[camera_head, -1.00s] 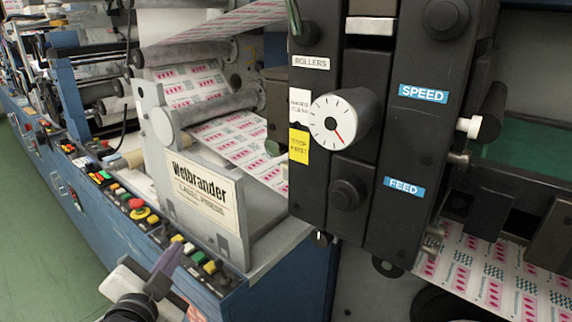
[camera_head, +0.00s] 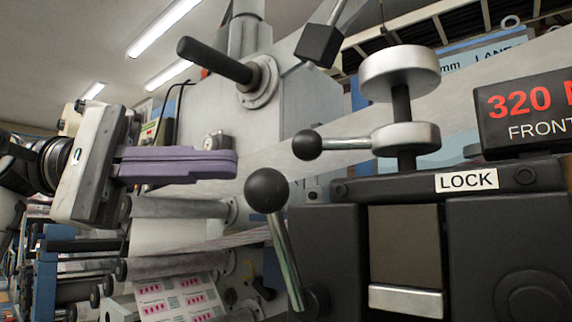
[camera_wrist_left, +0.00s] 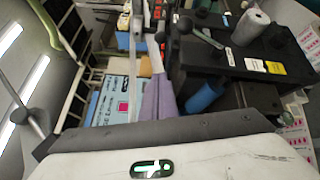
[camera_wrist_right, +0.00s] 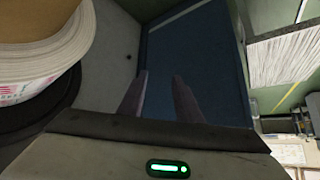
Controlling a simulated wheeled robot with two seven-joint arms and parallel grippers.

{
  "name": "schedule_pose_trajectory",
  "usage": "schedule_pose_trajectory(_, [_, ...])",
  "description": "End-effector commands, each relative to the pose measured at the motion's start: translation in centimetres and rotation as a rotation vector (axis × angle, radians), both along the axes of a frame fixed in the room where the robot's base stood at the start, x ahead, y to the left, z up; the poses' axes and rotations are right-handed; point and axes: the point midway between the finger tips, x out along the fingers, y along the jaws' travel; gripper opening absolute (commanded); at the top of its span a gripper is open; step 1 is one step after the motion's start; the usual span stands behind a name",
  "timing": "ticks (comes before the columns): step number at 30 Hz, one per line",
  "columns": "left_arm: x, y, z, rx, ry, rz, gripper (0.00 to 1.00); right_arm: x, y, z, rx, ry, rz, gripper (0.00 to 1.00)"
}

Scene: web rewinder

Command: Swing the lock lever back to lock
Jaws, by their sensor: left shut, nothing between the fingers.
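A ball-knob lever (camera_head: 307,145) juts left, nearly level, from a metal post with round discs (camera_head: 400,75), above a black block with a white LOCK label (camera_head: 467,181). A second black ball knob (camera_head: 266,190) on a tilted chrome rod stands lower, at the block's left side. I cannot tell for sure which one is the lock lever. My left gripper (camera_head: 236,163) is shut and empty, its purple fingers pointing right, apart from both knobs in the picture. Its fingers also show in the left wrist view (camera_wrist_left: 158,98). My right gripper (camera_wrist_right: 160,95) is open and empty in the right wrist view.
A black bar handle (camera_head: 215,60) juts from the grey machine housing above my left gripper. A black sign with red digits (camera_head: 530,105) stands at the right. Printed label web (camera_head: 175,298) runs over rollers below. A paper roll (camera_wrist_right: 40,45) is near my right gripper.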

Motion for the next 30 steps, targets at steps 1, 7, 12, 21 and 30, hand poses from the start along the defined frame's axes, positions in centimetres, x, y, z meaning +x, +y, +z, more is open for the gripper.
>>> schedule_pose_trajectory(1, [-0.2,0.3,0.1,0.031,-0.032,0.012,0.0,0.0,0.0,0.0,0.0,0.0,0.0,0.31])
schedule_pose_trajectory(7, [-0.4,0.6,0.0,0.071,-0.068,0.019,0.0,0.2,0.0,0.1,0.0,-0.003,0.0,0.31])
schedule_pose_trajectory(12, [-0.4,0.6,0.0,0.068,-0.066,0.018,0.0,0.1,0.0,0.0,0.0,-0.002,0.001,0.31])
schedule_pose_trajectory(21, [-0.5,-2.1,-0.1,0.068,-0.067,0.013,0.0,0.1,0.0,0.3,0.0,-0.001,0.001,0.31])
schedule_pose_trajectory(30, [-0.3,-8.6,-0.4,0.067,-0.064,0.012,0.0,0.0,0.0,1.2,-0.001,0.0,0.001,0.31])
